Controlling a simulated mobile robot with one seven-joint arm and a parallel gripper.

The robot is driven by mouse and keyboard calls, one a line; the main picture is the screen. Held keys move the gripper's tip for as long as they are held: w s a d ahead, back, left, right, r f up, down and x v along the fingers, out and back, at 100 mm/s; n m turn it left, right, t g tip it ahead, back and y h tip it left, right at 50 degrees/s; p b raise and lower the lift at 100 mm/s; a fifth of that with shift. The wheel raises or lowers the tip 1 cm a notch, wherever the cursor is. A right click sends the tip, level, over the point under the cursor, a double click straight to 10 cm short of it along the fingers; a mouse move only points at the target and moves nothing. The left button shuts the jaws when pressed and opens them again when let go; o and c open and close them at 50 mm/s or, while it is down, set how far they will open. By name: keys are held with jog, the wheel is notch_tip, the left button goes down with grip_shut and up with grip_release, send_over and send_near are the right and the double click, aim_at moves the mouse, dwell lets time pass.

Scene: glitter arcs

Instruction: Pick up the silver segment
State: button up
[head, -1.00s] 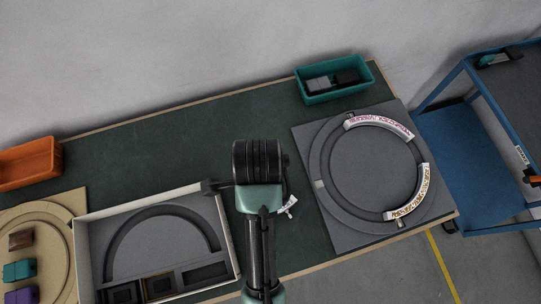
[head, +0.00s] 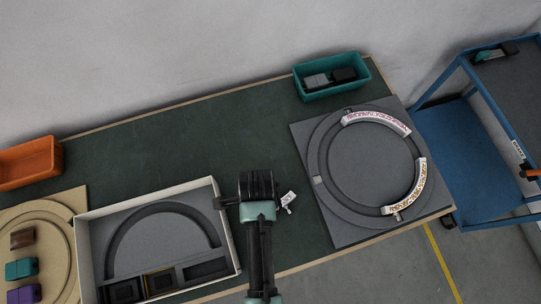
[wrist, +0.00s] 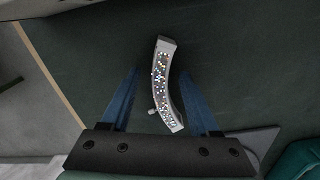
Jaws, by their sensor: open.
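The silver segment (wrist: 164,85) is a short curved piece with coloured glitter specks and a small knob on one side. In the wrist view it lies on the dark green table top between my open gripper's (wrist: 155,95) two blue fingers, touching neither as far as I can see. In the head view the silver segment (head: 288,199) shows as a small pale piece just right of my gripper's wrist, partly hidden. The fingers of my gripper are hidden in the head view. I cannot tell the height of the fingers above the table.
A grey board (head: 330,222) with a ring groove holds two white lettered arcs at right. A box with a grey insert (head: 132,248) stands at left. A teal bin (head: 325,91) and an orange bin (head: 28,168) stand farther off. The table's middle back is clear.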

jog(key=shift+f, duration=0.15)
grip_shut()
dwell(0.4)
